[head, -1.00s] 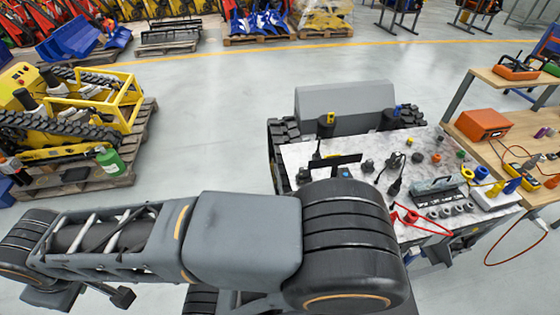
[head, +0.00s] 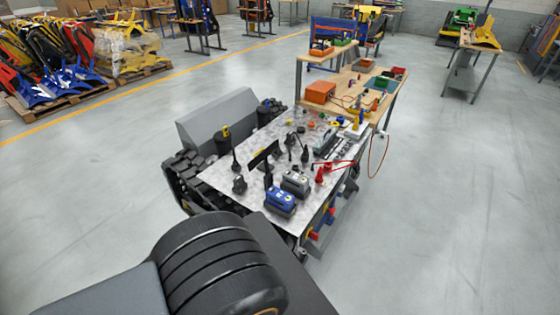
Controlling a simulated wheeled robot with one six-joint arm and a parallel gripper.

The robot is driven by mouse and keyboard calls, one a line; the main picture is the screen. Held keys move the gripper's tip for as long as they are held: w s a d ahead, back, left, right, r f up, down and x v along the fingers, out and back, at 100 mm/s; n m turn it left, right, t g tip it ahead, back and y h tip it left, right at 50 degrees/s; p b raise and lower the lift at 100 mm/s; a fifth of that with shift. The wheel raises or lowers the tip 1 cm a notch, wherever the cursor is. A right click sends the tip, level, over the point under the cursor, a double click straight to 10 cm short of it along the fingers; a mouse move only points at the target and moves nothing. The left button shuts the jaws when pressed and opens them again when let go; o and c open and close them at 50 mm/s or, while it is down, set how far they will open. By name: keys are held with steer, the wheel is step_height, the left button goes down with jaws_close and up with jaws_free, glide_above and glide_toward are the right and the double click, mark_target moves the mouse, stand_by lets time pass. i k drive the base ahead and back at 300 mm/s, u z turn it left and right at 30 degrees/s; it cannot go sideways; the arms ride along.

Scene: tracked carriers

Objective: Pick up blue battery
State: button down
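My arm fills the lower left of the head view, in front of and to the left of the blue battery. My gripper is not in view.
Black antennas and small knobs stand on the carrier top. Red cables (head: 330,168) lie at its right side. A wooden workbench with an orange box (head: 320,92) is behind. Open floor lies to the right and left.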

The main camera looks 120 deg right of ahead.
mark_target(281, 198)
steer(key=z, duration=3.2)
steer(key=i, duration=1.65)
steer(key=z, duration=2.55)
